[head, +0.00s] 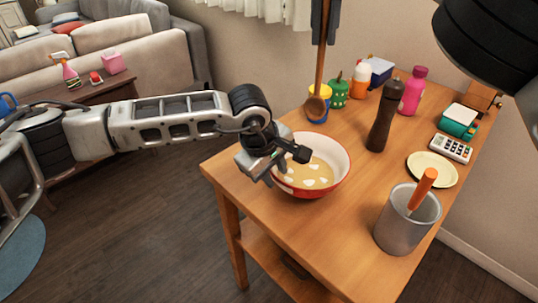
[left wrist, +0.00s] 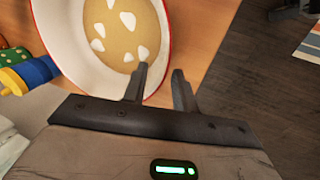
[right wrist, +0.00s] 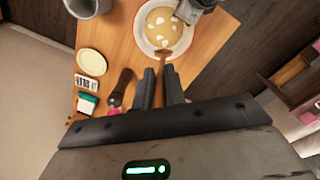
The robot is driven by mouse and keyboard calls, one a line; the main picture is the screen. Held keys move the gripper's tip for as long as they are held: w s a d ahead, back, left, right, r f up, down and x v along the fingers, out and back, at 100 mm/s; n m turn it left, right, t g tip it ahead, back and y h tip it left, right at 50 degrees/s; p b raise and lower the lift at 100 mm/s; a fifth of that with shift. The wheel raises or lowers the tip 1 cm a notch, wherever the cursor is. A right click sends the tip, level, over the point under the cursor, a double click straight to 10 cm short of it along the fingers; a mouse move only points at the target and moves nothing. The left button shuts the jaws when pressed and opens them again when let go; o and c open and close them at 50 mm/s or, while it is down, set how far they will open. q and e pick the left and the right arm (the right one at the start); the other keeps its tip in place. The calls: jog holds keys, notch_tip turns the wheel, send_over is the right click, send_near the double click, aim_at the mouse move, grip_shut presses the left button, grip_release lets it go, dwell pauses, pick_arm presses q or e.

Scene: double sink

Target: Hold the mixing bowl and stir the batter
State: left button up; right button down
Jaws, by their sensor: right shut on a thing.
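The mixing bowl (head: 343,166) is white inside with a red outside. It stands near the table's left edge and holds tan batter (head: 318,178) with white pieces. My left gripper (head: 282,166) is at the bowl's left rim. In the left wrist view its fingers (left wrist: 159,85) are apart, one over the inside of the bowl (left wrist: 70,60) and one outside the rim. My right gripper (head: 326,20), at the head view's top edge, is shut on a wooden spoon (head: 317,88). The spoon hangs head down. In the right wrist view the spoon head (right wrist: 166,56) overlaps the bowl's near rim.
A grey canister (head: 393,232) with an orange-handled tool stands front right. A dark pepper mill (head: 381,122), a cream plate (head: 432,169), a calculator (head: 451,148) and a pink bottle (head: 413,92) stand to the right.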

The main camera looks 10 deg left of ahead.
pick_arm(q)
jog(key=shift+x, duration=0.9)
jog(key=shift+c, duration=0.3)
grip_shut()
pick_arm(e)
jog(key=shift+w+f, duration=0.1)
jog(key=shift+d+f, duration=0.2)
jog(key=shift+f, duration=0.35)
notch_tip(320, 180, down, 15)
jog(key=s, duration=0.1)
jog(key=shift+s+d+y, duration=0.2)
jog(key=shift+d+y, duration=0.2)
dwell(0.5)
